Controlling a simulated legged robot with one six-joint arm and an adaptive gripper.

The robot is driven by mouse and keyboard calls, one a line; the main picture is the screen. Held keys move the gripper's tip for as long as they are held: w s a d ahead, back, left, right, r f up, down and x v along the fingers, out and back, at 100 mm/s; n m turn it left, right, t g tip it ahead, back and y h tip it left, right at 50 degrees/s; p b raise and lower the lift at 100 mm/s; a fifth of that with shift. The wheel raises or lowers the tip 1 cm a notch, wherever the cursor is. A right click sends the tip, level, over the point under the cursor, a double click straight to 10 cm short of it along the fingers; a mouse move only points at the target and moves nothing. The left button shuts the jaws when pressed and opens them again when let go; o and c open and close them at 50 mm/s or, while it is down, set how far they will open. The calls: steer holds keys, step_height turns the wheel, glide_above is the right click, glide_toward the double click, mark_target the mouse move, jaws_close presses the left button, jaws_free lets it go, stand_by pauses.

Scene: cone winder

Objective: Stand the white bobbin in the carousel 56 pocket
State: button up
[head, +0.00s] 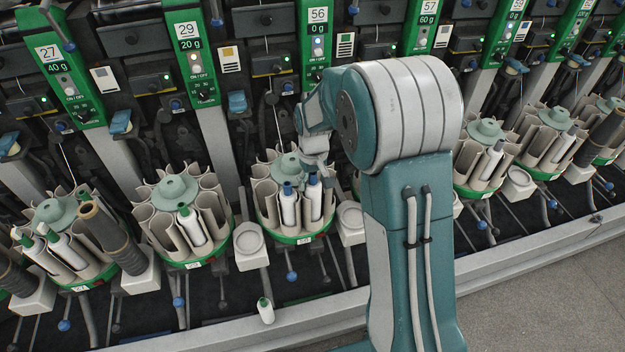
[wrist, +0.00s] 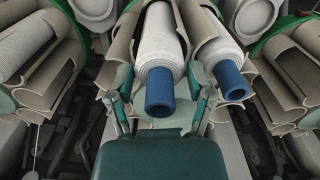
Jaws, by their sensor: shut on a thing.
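The carousel (head: 305,239) under the sign 56 (head: 317,14) has a green base and beige open pockets. My gripper (head: 319,168) is over its front right side. In the wrist view my gripper (wrist: 163,103) has a finger on each side of a white bobbin (wrist: 158,52) with a blue tip and is shut on it. This bobbin (head: 314,200) stands roughly upright between pocket walls; its foot is hidden. A second white bobbin with a blue tip (head: 289,208) stands in the pocket beside it, and also shows in the wrist view (wrist: 218,57).
Neighbouring carousels stand left (head: 180,220) and right (head: 485,155), holding green-tipped and blue-tipped bobbins. Pale cups (head: 249,241) flank the carousel. Machine panels rise close behind.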

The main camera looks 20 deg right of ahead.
steer(key=shift+f, duration=0.5)
steer(key=o, duration=1.2)
steer(key=shift+r, duration=0.1)
step_height(320, 180, up, 12)
steer(key=shift+f, duration=0.15)
